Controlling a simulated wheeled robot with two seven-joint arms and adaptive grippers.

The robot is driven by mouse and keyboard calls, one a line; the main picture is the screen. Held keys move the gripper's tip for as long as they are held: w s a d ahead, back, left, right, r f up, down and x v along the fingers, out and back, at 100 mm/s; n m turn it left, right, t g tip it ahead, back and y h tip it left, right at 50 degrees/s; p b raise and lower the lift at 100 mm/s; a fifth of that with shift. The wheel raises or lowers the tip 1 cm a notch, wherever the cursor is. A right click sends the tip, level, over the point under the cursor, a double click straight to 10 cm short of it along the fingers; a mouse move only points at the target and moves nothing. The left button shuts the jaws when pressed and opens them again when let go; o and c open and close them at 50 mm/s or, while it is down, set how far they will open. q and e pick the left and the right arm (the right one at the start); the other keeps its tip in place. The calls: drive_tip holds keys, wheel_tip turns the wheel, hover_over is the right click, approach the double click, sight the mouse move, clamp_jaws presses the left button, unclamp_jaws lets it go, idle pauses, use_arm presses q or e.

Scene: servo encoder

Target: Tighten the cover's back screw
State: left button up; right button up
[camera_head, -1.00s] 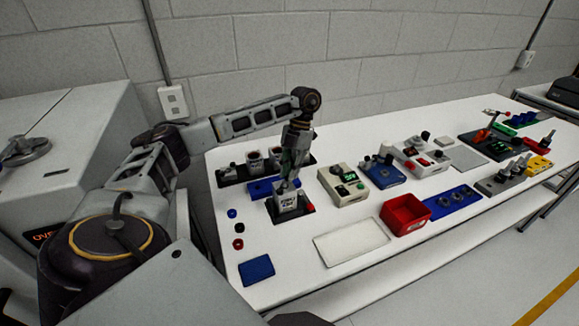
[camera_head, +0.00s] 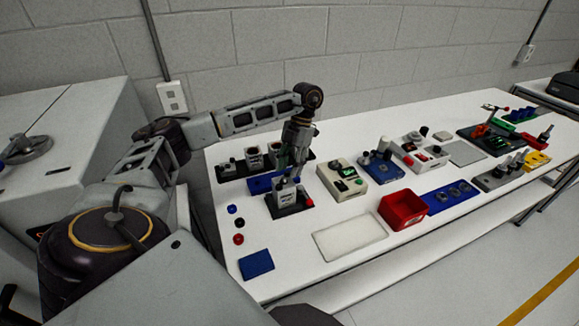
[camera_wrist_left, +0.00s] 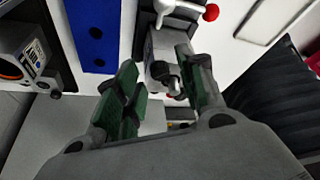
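The grey servo housing with its cover (camera_head: 287,196) stands in a dark fixture (camera_head: 290,210) that has a red-knobbed clamp, near the left end of the table. In the left wrist view the housing (camera_wrist_left: 163,46) shows beyond the fingers, with a dark round screw-like part (camera_wrist_left: 160,72) on it. My left gripper (camera_head: 293,176) points down just above the housing. In the left wrist view its green-padded fingers (camera_wrist_left: 157,68) are apart on either side of the dark part, with the right finger closer. I cannot tell whether they touch it. My right gripper is out of view.
A dark rack with cups (camera_head: 231,170) and a blue block (camera_head: 261,186) stand behind the fixture. A cream device (camera_head: 342,178) is to its right. A red bin (camera_head: 403,211) and a pale mat (camera_head: 349,237) lie in front.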

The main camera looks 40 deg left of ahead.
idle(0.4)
use_arm(q)
drive_tip(key=shift+r, duration=0.1)
drive_tip(key=v, duration=1.1)
drive_tip(key=shift+w+r, duration=0.25)
idle(1.3)
drive_tip(key=shift+r, duration=0.1)
idle(0.5)
